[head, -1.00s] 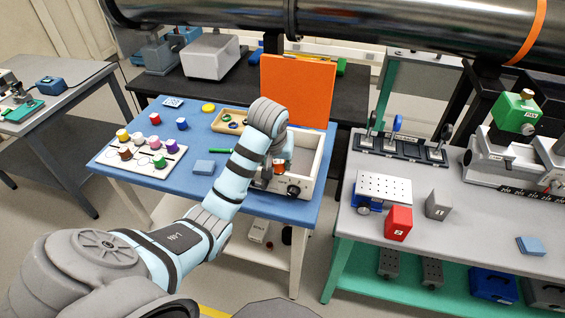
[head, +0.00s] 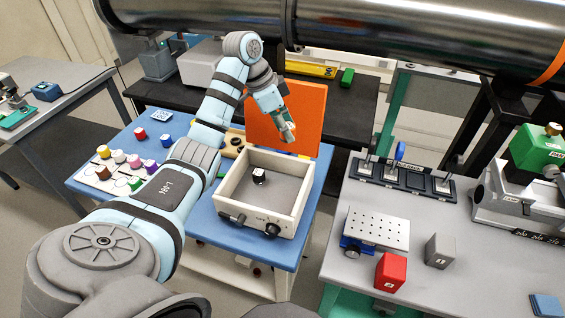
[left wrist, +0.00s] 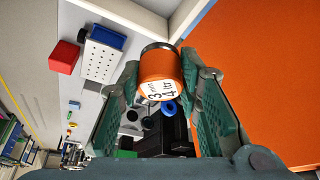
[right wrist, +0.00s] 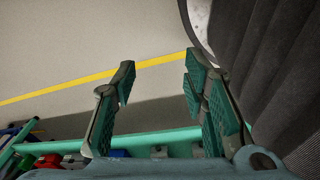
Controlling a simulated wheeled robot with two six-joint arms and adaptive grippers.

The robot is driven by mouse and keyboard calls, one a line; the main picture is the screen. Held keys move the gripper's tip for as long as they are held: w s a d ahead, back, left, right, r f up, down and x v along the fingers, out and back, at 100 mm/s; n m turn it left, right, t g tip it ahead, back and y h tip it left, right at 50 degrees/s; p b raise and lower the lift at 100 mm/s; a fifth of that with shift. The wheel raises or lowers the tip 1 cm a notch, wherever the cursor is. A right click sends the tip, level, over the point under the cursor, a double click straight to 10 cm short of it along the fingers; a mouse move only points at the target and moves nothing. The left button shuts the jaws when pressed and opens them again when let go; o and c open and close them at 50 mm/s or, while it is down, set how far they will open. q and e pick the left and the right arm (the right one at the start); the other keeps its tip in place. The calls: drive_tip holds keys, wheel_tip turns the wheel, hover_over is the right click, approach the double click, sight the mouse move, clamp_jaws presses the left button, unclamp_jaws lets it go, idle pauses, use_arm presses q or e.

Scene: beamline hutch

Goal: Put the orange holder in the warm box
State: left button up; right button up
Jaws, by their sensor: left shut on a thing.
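My left gripper (head: 288,130) is shut on the orange holder. In the left wrist view the orange holder (left wrist: 160,68) sits between the fingertips (left wrist: 163,80), with a metal rim and a white marked face. The warm box (head: 233,197) is a white open-topped box on the blue table, with its orange lid (head: 262,112) standing upright behind it. My left gripper is above the box's back right part, in front of the lid. A small dark piece with a white top (head: 259,176) stands inside the box. My right gripper (right wrist: 160,80) is open and empty over the floor.
A wooden tray (head: 233,143) and several colored pots (head: 118,157) are left of the box. On the grey bench to the right are a perforated plate (head: 376,228), a red block (head: 390,271) and a grey block (head: 439,250). A large metal pipe (head: 400,42) crosses above.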

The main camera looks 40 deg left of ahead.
use_arm(q)
drive_tip(key=shift+w+f, duration=0.3)
drive_tip(key=shift+w, duration=0.3)
drive_tip(key=shift+f+b, duration=0.85)
drive_tip(key=shift+b, duration=0.25)
drive_tip(key=f+b, duration=0.1)
drive_tip(key=f, duration=0.4)
drive_tip(key=s+f+b, duration=0.1)
drive_tip(key=f+b, duration=0.1)
drive_tip(key=f, duration=0.4)
drive_tip(key=f+b, duration=0.2)
drive_tip(key=f, duration=0.4)
drive_tip(key=shift+s+f, duration=0.15)
drive_tip(key=shift+s, duration=0.15)
use_arm(e)
wheel_tip(320, 180, down, 7)
drive_tip(key=shift+s+f, duration=0.15)
drive_tip(key=shift+s, duration=0.05)
use_arm(q)
drive_tip(key=o, duration=1.2)
